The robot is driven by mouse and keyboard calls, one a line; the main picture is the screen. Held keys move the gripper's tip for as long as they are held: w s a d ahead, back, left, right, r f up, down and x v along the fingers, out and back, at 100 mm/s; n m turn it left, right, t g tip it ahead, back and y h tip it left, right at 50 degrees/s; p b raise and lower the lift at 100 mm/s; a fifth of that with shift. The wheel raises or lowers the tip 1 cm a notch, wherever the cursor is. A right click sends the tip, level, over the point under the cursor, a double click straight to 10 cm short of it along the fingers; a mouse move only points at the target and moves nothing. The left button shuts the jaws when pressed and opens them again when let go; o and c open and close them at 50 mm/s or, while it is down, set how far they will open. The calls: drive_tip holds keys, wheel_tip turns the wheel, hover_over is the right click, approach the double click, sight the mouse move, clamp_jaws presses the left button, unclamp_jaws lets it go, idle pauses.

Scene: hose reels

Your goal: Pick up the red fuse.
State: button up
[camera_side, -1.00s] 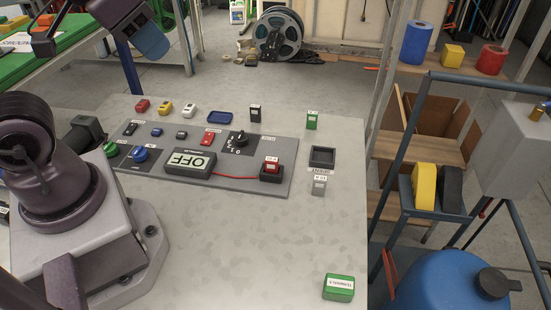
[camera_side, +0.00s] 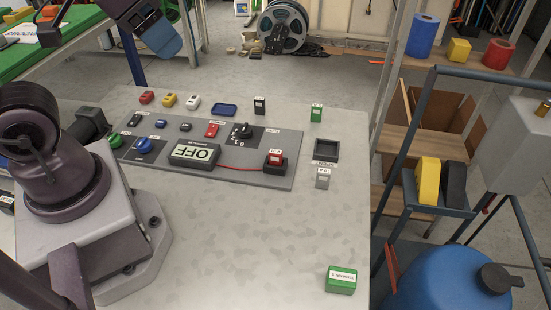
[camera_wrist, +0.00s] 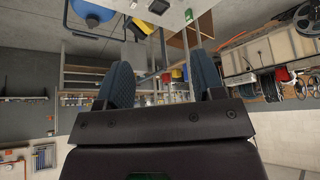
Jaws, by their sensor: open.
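A red fuse (camera_side: 275,158) with a pale label stands upright in a dark holder (camera_side: 274,168) at the right end of the grey panel. A red wire runs from the holder to the left. Part of my gripper, blue, shows at the top left of the side view (camera_side: 157,34), high above the table and well away from the fuse. In the wrist view my gripper (camera_wrist: 161,82) has its two blue fingers spread apart with nothing between them. The fuse cannot be made out in the wrist view.
A black block (camera_side: 260,105), a green block (camera_side: 316,113) and a grey block (camera_side: 323,178) stand near the fuse, with an empty dark tray (camera_side: 326,149). An OFF display (camera_side: 195,155) and a knob (camera_side: 243,130) lie left. The front tabletop is mostly clear.

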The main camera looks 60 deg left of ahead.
drive_tip(key=m+t+y, duration=0.7)
drive_tip(key=m+y, duration=0.6)
drive_tip(key=m, duration=1.4)
approach(275, 156)
drive_tip(key=x, duration=1.2)
drive_tip(key=shift+w+a, duration=0.25)
drive_tip(key=shift+a, duration=0.05)
drive_tip(key=shift+c, duration=0.3)
